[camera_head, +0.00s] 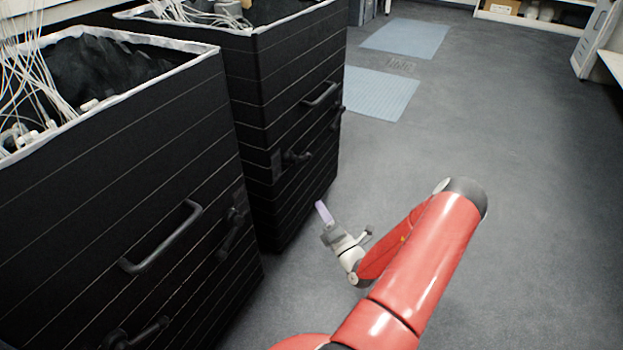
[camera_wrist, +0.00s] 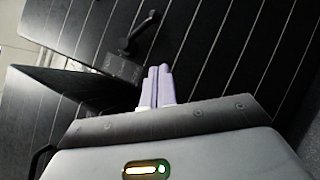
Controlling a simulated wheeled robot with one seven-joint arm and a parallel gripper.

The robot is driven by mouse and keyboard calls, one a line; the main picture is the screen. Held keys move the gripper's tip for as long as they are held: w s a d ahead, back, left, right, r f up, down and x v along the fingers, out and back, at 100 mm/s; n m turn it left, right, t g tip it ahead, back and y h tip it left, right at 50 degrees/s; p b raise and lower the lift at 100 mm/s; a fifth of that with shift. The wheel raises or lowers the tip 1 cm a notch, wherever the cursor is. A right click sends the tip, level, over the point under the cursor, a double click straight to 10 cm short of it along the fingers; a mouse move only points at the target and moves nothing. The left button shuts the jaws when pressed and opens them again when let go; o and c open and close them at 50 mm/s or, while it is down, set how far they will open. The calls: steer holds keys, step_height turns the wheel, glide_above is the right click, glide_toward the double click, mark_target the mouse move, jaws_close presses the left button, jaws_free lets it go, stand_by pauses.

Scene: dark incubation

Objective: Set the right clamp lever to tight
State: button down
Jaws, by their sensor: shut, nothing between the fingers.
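Two black, ribbed boxes each carry two dark clamp levers on the front. On the far box (camera_head: 290,60), one lever (camera_head: 297,157) sits at the left and another (camera_head: 337,118) at the right edge. On the near box (camera_head: 60,240), one lever (camera_head: 232,228) is at the right and one (camera_head: 140,334) low at the left. My gripper (camera_head: 323,212) is shut and empty, in front of the far box's lower part. In the wrist view its pale fingers (camera_wrist: 157,85) are together, apart from a lever (camera_wrist: 140,32) on a square base (camera_wrist: 122,69); I cannot tell which lever this is.
Bar handles stick out from the far box (camera_head: 320,95) and the near box (camera_head: 163,240). White cables (camera_head: 35,85) hang into the open near box. The grey floor (camera_head: 540,220) to the right is clear, with blue mats (camera_head: 380,93) farther back.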

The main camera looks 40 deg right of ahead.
glide_toward(309, 160)
steer(key=w+a+f, duration=0.1)
steer(key=w+a, duration=0.2)
steer(key=w, duration=0.2)
steer(key=w+d+r, duration=0.1)
steer(key=w+d+r+b, duration=0.1)
steer(key=shift+w+d+r, duration=0.1)
steer(key=shift+d+r, duration=0.05)
steer(key=shift+d, duration=0.15)
steer(key=shift+w+d+r+n+t, duration=0.1)
steer(key=shift+d+r+n+t, duration=0.15)
steer(key=shift+n, duration=0.45)
steer(key=shift+w+d+r+n+t+y+b, duration=0.1)
steer(key=shift+d+r+n+t+y+b, duration=0.2)
steer(key=shift+n+y, duration=0.35)
steer(key=shift+w+d+r+n+t+y+b, duration=0.15)
steer(key=shift+n+t+y, duration=0.25)
steer(key=shift+n, duration=0.45)
steer(key=shift+w+d+r+n+g+y+b, duration=0.1)
steer(key=shift+d+r+n+y+b, duration=0.2)
steer(key=shift+r+n+y, duration=1.2)
steer(key=shift+w+d+r+n+g+y+b, duration=0.15)
steer(key=shift+d+n+y+b, duration=0.2)
steer(key=shift+n+y, duration=2.5)
steer(key=shift+d+r+n+y+b, duration=0.15)
steer(key=shift+r+n+y+b, duration=0.6)
steer(key=shift+n, duration=2.3)
steer(key=shift+r+y+p, duration=0.2)
steer(key=shift+y+p, duration=0.15)
steer(key=shift+y, duration=0.3)
